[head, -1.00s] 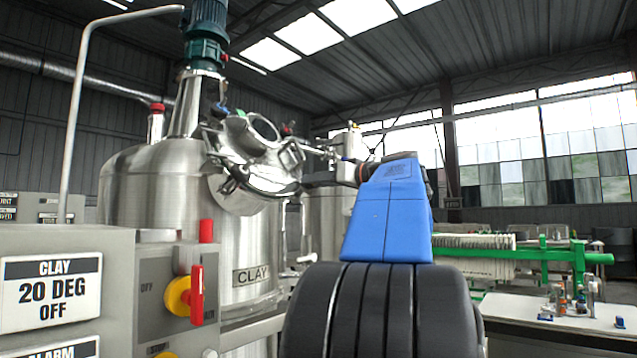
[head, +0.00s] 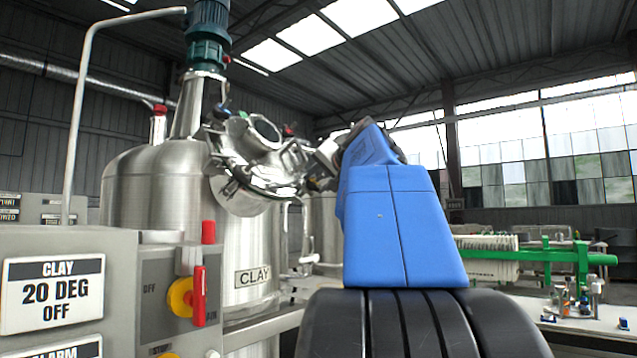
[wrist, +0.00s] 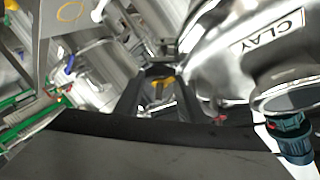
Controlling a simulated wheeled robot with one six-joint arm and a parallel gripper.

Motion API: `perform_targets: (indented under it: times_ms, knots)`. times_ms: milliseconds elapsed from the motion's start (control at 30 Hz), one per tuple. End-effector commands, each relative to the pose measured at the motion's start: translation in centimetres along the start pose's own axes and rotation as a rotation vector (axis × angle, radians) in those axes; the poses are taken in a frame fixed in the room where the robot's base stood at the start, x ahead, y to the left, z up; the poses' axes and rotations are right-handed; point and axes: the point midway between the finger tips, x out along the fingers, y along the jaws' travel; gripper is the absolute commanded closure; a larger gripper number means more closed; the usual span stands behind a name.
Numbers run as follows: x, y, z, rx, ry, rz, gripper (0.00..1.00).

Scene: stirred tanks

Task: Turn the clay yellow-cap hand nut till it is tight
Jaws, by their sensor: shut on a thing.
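The clay tank (head: 150,190) is the steel vessel at the left in the head view, with a CLAY plate (head: 253,276). Its tilted manway lid (head: 245,185) faces me, with hand nuts around it. The yellow-cap hand nut (wrist: 158,82) shows between my fingers in the wrist view, partly hidden by them. My gripper (wrist: 158,88) is shut on this nut. In the head view my gripper (head: 322,165) is at the right side of the lid, and the nut cannot be made out there. How tight the nut is cannot be told.
A grey control box (head: 150,290) with a red and yellow switch stands at the front left. A green-framed filter press (head: 545,255) and a bench are at the right.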

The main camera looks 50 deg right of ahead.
Motion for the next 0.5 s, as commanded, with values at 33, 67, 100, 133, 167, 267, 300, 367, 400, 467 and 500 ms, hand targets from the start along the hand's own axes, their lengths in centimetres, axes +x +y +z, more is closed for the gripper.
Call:
perform_targets:
  times_ms: [33,67,100,133,167,267,300,367,400,467,500]
  knots:
    - [0.04,-0.20,0.05,0.026,-0.001,0.016,0.86]
    - [0.03,-0.24,0.04,0.045,-0.001,0.028,0.86]
    - [0.03,-0.25,0.01,0.071,-0.001,0.045,0.86]
    - [0.04,-0.26,0.02,0.089,-0.001,0.057,0.86]
    - [0.05,-0.29,0.02,0.108,-0.001,0.069,0.86]
    - [0.07,-0.30,0.00,0.168,-0.002,0.108,0.86]
    - [0.09,-0.34,-0.01,0.192,-0.002,0.122,0.86]
    - [0.12,-0.37,-0.02,0.224,-0.001,0.143,0.86]
    - [0.13,-0.35,-0.01,0.245,-0.002,0.157,0.86]
    - [0.10,-0.41,-0.07,0.274,-0.001,0.174,0.86]
    - [0.10,-0.45,-0.04,0.293,-0.002,0.185,0.86]
